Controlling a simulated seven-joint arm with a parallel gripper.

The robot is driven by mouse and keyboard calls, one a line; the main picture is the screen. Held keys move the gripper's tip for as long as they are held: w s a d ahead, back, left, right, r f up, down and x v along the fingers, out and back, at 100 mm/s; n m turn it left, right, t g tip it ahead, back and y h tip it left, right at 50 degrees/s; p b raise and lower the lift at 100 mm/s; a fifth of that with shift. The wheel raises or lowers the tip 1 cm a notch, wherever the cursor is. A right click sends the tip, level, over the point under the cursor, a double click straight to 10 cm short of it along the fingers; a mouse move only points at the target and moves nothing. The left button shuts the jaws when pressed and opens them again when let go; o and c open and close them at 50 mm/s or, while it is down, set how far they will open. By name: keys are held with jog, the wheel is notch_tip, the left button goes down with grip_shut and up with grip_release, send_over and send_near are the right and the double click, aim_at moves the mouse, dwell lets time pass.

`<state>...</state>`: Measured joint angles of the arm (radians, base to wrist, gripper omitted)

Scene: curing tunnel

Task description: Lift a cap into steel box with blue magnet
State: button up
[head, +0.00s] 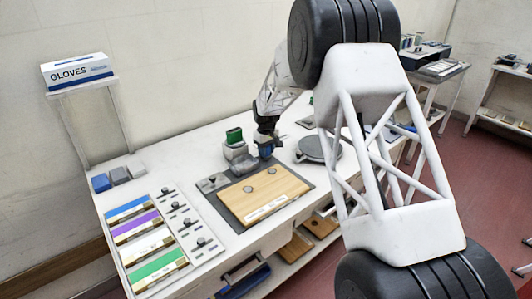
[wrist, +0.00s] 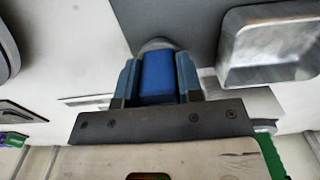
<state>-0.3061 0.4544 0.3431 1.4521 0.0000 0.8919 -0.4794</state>
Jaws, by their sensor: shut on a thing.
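My gripper (head: 265,149) is shut on the blue magnet (wrist: 158,76), which sits upright between its two fingers in the wrist view. A rounded pale grey piece (wrist: 157,44) shows at the magnet's far end; I cannot tell whether it is a cap or part of the magnet. The open steel box (wrist: 268,45) is to the right of the magnet in the wrist view, apart from it. In the head view it appears as a small grey box (head: 242,164) just left of my gripper. Two small round grey caps lie on the wooden board (head: 285,190), one of them the near cap (head: 248,189).
The board lies on a dark grey mat (head: 225,205). A green-topped grey item (head: 234,138) stands behind the box. A round grey plate (head: 318,149) is to the right. Coloured trays (head: 150,250) fill the table's left. My arm hides part of the right side.

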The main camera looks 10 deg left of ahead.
jog(key=shift+c, duration=0.6)
jog(key=shift+r, duration=0.1)
jog(key=shift+r, duration=1.5)
jog(key=shift+s+d+r, duration=0.1)
jog(key=shift+s+r, duration=0.1)
jog(key=shift+s, duration=0.05)
jog(key=s+d, duration=0.1)
jog(key=s, duration=0.4)
jog(key=s+d+r, duration=0.1)
jog(key=s+d, duration=0.1)
jog(key=s, duration=0.3)
jog(key=s+d, duration=0.1)
jog(key=s, duration=0.3)
jog(key=shift+s+d+r, duration=0.15)
jog(key=shift+s+d, duration=0.15)
jog(key=shift+s, duration=0.1)
jog(key=shift+r, duration=0.1)
jog(key=w+a+r, duration=0.1)
jog(key=w+r, duration=0.2)
jog(key=w, duration=0.1)
jog(key=shift+w+a+r, duration=0.15)
jog(key=shift+w+r, duration=0.1)
jog(key=shift+r, duration=0.15)
